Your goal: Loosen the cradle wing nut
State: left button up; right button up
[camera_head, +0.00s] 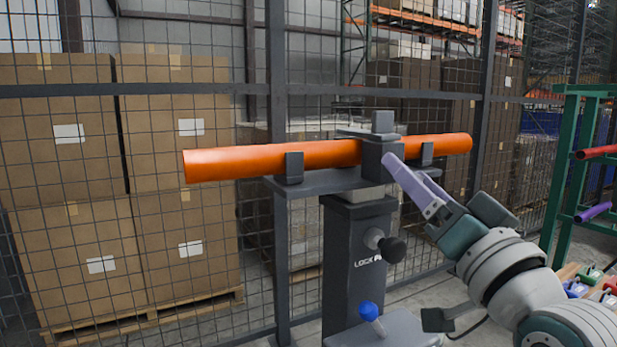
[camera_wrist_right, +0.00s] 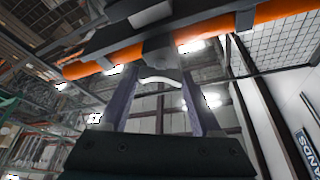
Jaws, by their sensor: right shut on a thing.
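An orange tube (camera_head: 270,158) lies across a dark grey cradle (camera_head: 325,181) on a post. A dark clamp block (camera_head: 378,160) with a raised top piece (camera_head: 383,122) straddles the tube. My right gripper (camera_head: 391,160) has purple fingers, tips at the clamp block's near right side. In the right wrist view, the gripper (camera_wrist_right: 159,76) is shut on a small dark grey part (camera_wrist_right: 161,54) below the tube (camera_wrist_right: 205,27), which I take as the wing nut. In the head view the fingers hide the wing nut. My left gripper is not in view.
The post (camera_head: 353,285) carries a black knob (camera_head: 391,249) and lettering. A blue-topped lever (camera_head: 369,312) stands in front. Behind are a mesh fence and stacked cartons (camera_head: 75,150). A green rack (camera_head: 560,180) with tubes stands at right.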

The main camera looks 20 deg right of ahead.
jog(key=o, duration=1.4)
jog(key=v, duration=1)
jog(key=shift+b, duration=0.4)
jog(key=shift+w+a, duration=0.1)
